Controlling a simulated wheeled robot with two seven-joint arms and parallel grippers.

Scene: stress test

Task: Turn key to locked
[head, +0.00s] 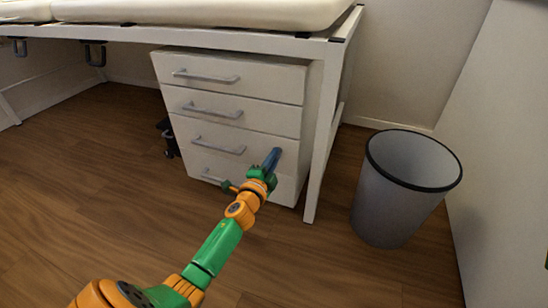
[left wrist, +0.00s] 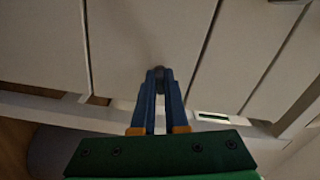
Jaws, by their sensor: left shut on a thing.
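The white drawer cabinet (head: 238,123) stands under the bed-like frame, its drawers shut. My left gripper (head: 271,160) reaches the right part of its front, low down, near the lower drawers. In the left wrist view its blue fingers (left wrist: 160,82) are closed together on a small dark round piece at the cabinet face, which appears to be the key (left wrist: 161,73). The fingers hide most of it, so I cannot tell which way it is turned. The lock behind it is hidden too. My right gripper is not in view.
A grey bin (head: 393,205) with a dark rim stands right of the cabinet. A white frame leg (head: 323,140) rises just right of the drawers. The frame with a cream mattress (head: 205,12) overhangs the cabinet. Wooden floor (head: 90,190) is clear at left.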

